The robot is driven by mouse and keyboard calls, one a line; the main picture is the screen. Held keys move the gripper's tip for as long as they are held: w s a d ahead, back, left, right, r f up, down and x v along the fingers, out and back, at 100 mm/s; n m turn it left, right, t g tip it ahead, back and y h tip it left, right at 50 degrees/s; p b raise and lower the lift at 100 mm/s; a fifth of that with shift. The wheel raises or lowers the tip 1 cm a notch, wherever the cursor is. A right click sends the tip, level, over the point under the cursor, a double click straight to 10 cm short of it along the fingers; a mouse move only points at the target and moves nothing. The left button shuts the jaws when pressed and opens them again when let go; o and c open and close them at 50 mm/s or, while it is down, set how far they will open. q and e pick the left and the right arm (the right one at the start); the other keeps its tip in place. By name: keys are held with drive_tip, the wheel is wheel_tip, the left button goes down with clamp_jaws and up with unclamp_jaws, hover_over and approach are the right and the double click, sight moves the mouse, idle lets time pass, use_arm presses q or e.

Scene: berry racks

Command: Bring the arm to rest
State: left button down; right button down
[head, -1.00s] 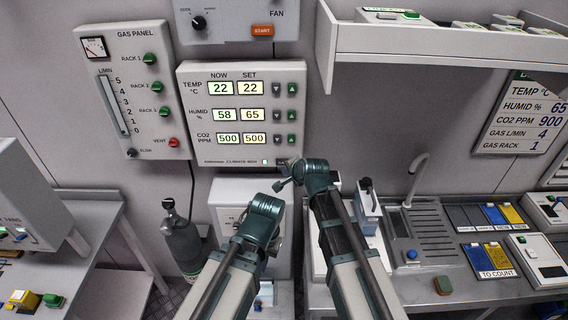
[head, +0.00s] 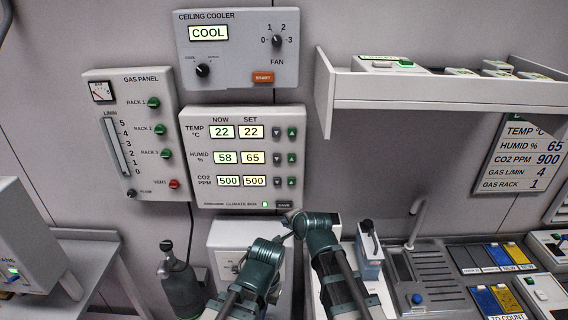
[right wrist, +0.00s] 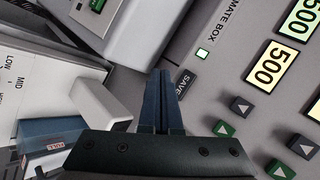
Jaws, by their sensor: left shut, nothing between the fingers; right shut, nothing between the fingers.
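My right arm comes up from the lower middle in the head view. Its gripper (head: 288,218) is shut and empty, just below the lower right part of the climate box (head: 243,114). In the right wrist view the closed fingers (right wrist: 164,100) lie beside the SAVE button (right wrist: 184,82) in the picture; I cannot tell whether they touch it. My left gripper (head: 284,238) is shut and empty, a little lower, in front of a white wall box (head: 226,232). The two grippers are close together in the picture. The climate box shows 22, 58 and 500 now, and 22, 65 and 500 set.
The gas panel (head: 128,110) and ceiling cooler panel (head: 205,20) are on the wall. A shelf (head: 420,90) juts out at the upper right. A bench with a sink (head: 432,280) and coloured cards is at right.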

drive_tip(key=s+d+f+n+g+h, duration=0.2)
drive_tip(key=s+d+f+n+g, duration=0.3)
drive_tip(key=s+d, duration=0.4)
drive_tip(key=s+d+f+n+g+h, duration=0.25)
drive_tip(key=s+d+n, duration=0.35)
drive_tip(key=s+d, duration=0.3)
drive_tip(key=s+a+f+n+g+b, duration=0.1)
drive_tip(key=s+a+f+n+b, duration=0.1)
drive_tip(key=a, duration=0.4)
drive_tip(key=s+a+f+n+b, duration=0.1)
drive_tip(key=s+a+f+b, duration=0.2)
drive_tip(key=a, duration=0.3)
drive_tip(key=shift+s+a+f+n+g+b, duration=0.3)
drive_tip(key=shift+s+a+n+g, duration=0.1)
drive_tip(key=shift+s, duration=0.45)
